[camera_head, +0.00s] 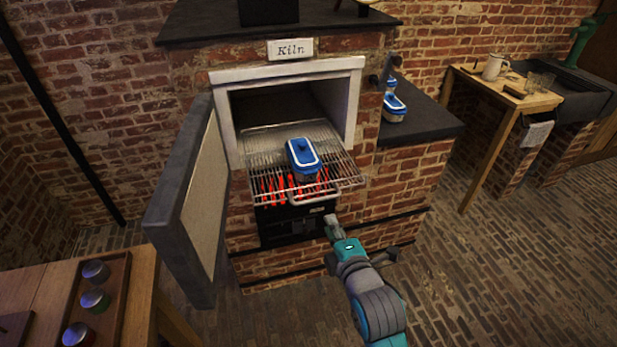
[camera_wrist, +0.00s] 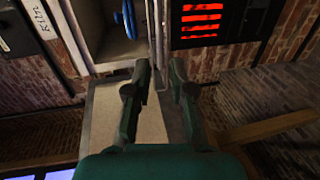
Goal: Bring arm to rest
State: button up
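My arm reaches toward the kiln from the lower right in the head view. My gripper (camera_head: 331,222) is in front of the kiln, just below and right of the pulled-out wire rack's front handle. In the wrist view my gripper (camera_wrist: 160,66) has its two fingers apart, with nothing seen held. The rack's metal edge (camera_wrist: 156,25) lies just beyond the fingertips; I cannot tell if they touch.
A blue-lidded container (camera_head: 302,155) sits on the rack (camera_head: 345,172) above glowing coals. The kiln door (camera_head: 190,200) stands open at left. Another blue-lidded container (camera_head: 394,104) is on the right ledge. A wooden table with jars (camera_head: 95,300) is lower left. Brick floor is clear at right.

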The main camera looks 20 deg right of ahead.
jog(key=s+f+m, duration=0.4)
jog(key=s+f, duration=0.1)
jog(key=s, duration=0.5)
jog(key=s+f+m, duration=0.5)
jog(key=s, duration=0.6)
jog(key=s+r+m+g, duration=0.1)
jog(key=s+r+m, duration=0.2)
jog(key=s+m, duration=0.6)
jog(key=s, duration=1.1)
